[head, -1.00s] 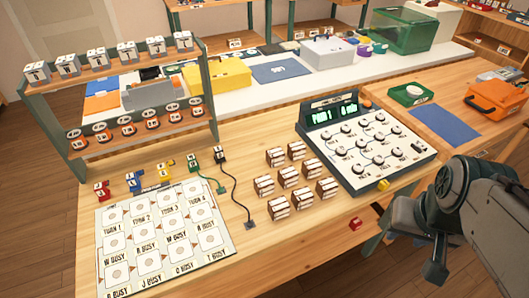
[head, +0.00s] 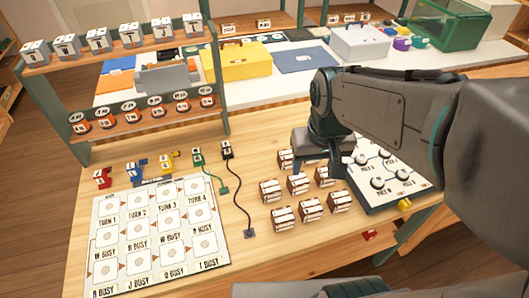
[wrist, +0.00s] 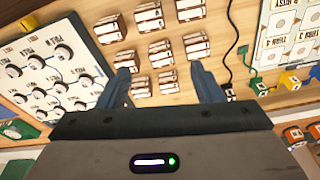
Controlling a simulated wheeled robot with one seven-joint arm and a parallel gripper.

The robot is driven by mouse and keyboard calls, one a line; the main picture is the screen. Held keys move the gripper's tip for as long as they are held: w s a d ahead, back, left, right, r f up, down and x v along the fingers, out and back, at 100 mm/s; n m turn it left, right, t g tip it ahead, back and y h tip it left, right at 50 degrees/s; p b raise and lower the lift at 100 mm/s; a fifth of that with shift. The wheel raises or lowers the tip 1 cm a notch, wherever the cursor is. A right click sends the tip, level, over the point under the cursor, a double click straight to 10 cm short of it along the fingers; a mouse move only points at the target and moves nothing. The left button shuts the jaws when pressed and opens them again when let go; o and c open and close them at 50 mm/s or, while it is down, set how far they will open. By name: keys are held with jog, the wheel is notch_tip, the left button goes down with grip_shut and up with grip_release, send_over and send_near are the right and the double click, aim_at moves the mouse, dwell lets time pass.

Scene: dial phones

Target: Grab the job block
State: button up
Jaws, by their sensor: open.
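Several small brown-and-white labelled blocks stand in rows on the wooden table, among them a front-left one (head: 284,217), a front-middle one (head: 311,208) and a front-right one (head: 339,201). Their labels are too small to read, so I cannot tell which is the job block. My gripper is over the back of the group in the head view, hiding some blocks. In the wrist view my gripper (wrist: 160,68) is open, with a finger on each side and no block held. Blocks such as the middle one (wrist: 160,52) show beyond and between the fingertips.
A dial console (head: 378,184) stands right of the blocks, partly hidden by my arm. A printed board (head: 155,240) lies left, with coloured plugs (head: 136,168) behind it and a black cord (head: 237,195) between. A two-tier rack (head: 140,125) stands at the back left.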

jog(key=n+g+b, duration=0.1)
jog(key=n+g, duration=0.1)
send_over(270, 185)
notch_tip(270, 185, down, 5)
jog(key=f, duration=0.9)
jog(key=shift+s+d+b, duration=0.15)
jog(key=shift+s+b, duration=0.05)
jog(key=shift+b, duration=0.2)
jog(key=shift+w+f, duration=0.1)
jog(key=shift+f, duration=2.55)
jog(key=c, duration=0.8)
